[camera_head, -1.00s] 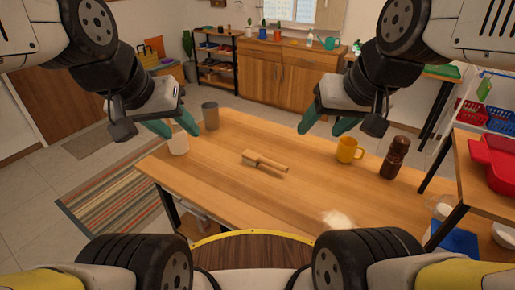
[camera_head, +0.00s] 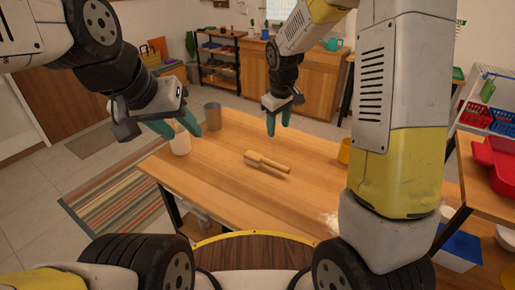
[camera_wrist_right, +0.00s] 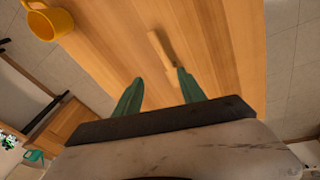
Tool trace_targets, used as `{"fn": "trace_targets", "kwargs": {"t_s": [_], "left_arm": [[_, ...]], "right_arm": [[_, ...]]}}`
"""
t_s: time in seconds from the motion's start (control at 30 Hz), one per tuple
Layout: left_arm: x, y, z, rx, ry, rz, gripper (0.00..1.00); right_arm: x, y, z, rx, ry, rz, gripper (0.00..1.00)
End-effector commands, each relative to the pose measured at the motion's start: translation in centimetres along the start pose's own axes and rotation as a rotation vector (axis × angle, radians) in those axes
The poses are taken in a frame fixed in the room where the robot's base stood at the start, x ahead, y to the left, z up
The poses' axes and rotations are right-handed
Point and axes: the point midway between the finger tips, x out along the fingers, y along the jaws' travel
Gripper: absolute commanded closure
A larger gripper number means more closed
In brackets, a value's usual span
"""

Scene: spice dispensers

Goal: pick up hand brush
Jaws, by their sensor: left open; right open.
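The hand brush (camera_head: 266,163) has a light wooden handle and lies on the middle of the wooden table (camera_head: 225,190). In the right wrist view the brush (camera_wrist_right: 161,50) lies beyond the fingertips, partly behind the right-hand finger. My right gripper (camera_head: 278,122) is open and empty above the table, behind the brush in the head view; its two green fingers (camera_wrist_right: 155,85) show apart in the wrist view. My left gripper (camera_head: 175,128) is open and empty above the table's left end, near a pale cup.
A grey cup (camera_head: 213,118) and a pale cup (camera_head: 181,143) stand at the table's left end. A yellow mug (camera_head: 344,151) is partly hidden by my right arm; it also shows in the right wrist view (camera_wrist_right: 50,21). A white patch (camera_head: 329,220) lies near the front edge.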

Motion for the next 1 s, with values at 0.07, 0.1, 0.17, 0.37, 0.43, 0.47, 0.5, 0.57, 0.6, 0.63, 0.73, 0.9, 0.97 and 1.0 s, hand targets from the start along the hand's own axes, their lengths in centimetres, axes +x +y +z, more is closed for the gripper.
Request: {"fn": "trace_targets", "kwargs": {"t_s": [0.07, 0.1, 0.17, 0.37, 0.43, 0.47, 0.5, 0.57, 0.6, 0.63, 0.73, 0.9, 0.97, 1.0], "left_arm": [[0.0, 0.0, 0.0, 0.000, 0.000, 0.000, 0.56], [0.0, 0.0, 0.0, 0.000, 0.000, 0.000, 0.56], [0.0, 0.0, 0.0, 0.000, 0.000, 0.000, 0.56], [0.0, 0.0, 0.0, 0.000, 0.000, 0.000, 0.56], [0.0, 0.0, 0.0, 0.000, 0.000, 0.000, 0.56], [0.0, 0.0, 0.0, 0.000, 0.000, 0.000, 0.56], [0.0, 0.0, 0.0, 0.000, 0.000, 0.000, 0.56], [0.0, 0.0, 0.0, 0.000, 0.000, 0.000, 0.56], [0.0, 0.0, 0.0, 0.000, 0.000, 0.000, 0.56], [0.0, 0.0, 0.0, 0.000, 0.000, 0.000, 0.56], [0.0, 0.0, 0.0, 0.000, 0.000, 0.000, 0.56], [0.0, 0.0, 0.0, 0.000, 0.000, 0.000, 0.56], [0.0, 0.0, 0.0, 0.000, 0.000, 0.000, 0.56], [0.0, 0.0, 0.0, 0.000, 0.000, 0.000, 0.56]], "right_arm": [[3.6, -0.4, -1.4, -0.074, -0.040, 0.003, 0.52], [5.1, -0.5, -2.0, -0.107, -0.055, 0.007, 0.52], [7.2, -0.8, -2.6, -0.153, -0.075, 0.010, 0.52], [11.6, -1.4, -3.8, -0.250, -0.114, 0.018, 0.52], [12.2, -1.5, -4.0, -0.264, -0.119, 0.019, 0.52], [12.5, -1.5, -4.0, -0.267, -0.121, 0.020, 0.52], [12.9, -1.6, -3.9, -0.270, -0.122, 0.020, 0.52], [13.5, -1.5, -3.8, -0.270, -0.124, 0.019, 0.52], [13.9, -1.5, -3.8, -0.270, -0.124, 0.019, 0.52], [14.3, -1.5, -3.7, -0.269, -0.123, 0.019, 0.52], [15.2, -1.5, -3.5, -0.269, -0.123, 0.019, 0.52], [16.9, -1.5, -3.0, -0.268, -0.125, 0.018, 0.52], [17.8, -1.5, -2.8, -0.268, -0.124, 0.018, 0.52], [18.5, -1.5, -2.7, -0.268, -0.125, 0.018, 0.52]]}}
